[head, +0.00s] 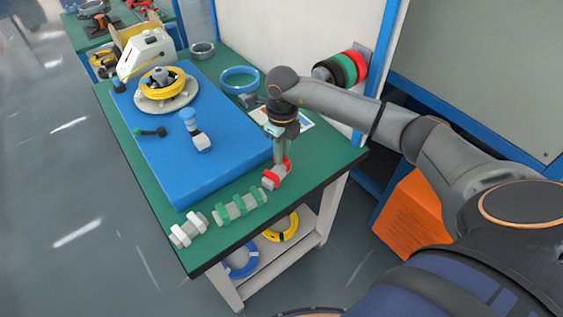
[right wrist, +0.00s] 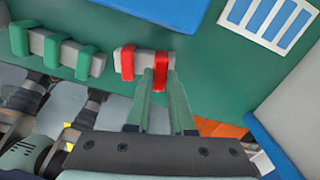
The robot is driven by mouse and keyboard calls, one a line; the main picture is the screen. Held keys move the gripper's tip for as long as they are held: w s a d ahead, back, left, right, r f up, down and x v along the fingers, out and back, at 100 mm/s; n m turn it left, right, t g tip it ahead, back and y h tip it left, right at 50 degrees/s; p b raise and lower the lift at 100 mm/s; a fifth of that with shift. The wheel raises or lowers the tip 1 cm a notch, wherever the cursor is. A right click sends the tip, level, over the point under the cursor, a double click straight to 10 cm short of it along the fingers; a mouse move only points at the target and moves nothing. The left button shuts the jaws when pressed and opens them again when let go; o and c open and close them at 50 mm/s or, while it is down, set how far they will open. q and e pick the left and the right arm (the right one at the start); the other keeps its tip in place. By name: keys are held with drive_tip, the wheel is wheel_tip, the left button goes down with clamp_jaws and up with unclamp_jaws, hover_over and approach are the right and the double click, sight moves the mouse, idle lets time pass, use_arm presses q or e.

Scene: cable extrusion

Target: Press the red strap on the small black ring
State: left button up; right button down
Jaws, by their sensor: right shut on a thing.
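Two red straps sit on a short grey holder (right wrist: 142,62) at the table's front right edge. My right gripper (head: 283,158) points down over it. In the right wrist view, its fingers (right wrist: 155,78) are closed together at the right-hand red strap (right wrist: 161,66), which is still around the holder. The left-hand red strap (right wrist: 127,62) stands free beside it. A small dark grey ring (head: 202,49) lies at the table's far end; I cannot tell whether it is the small black ring. My left gripper is not in view.
A green-strap holder (head: 240,206) and a white-strap holder (head: 188,230) stand along the front edge. The blue board (head: 185,165) carries a yellow coil (head: 163,82) and small tools. A blue ring (head: 240,80) lies behind. Coloured coils (head: 345,67) hang on the wall panel.

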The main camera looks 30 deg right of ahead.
wheel_tip(320, 180, up, 6)
drive_tip(key=p, duration=0.4)
drive_tip(key=shift+f, duration=0.1)
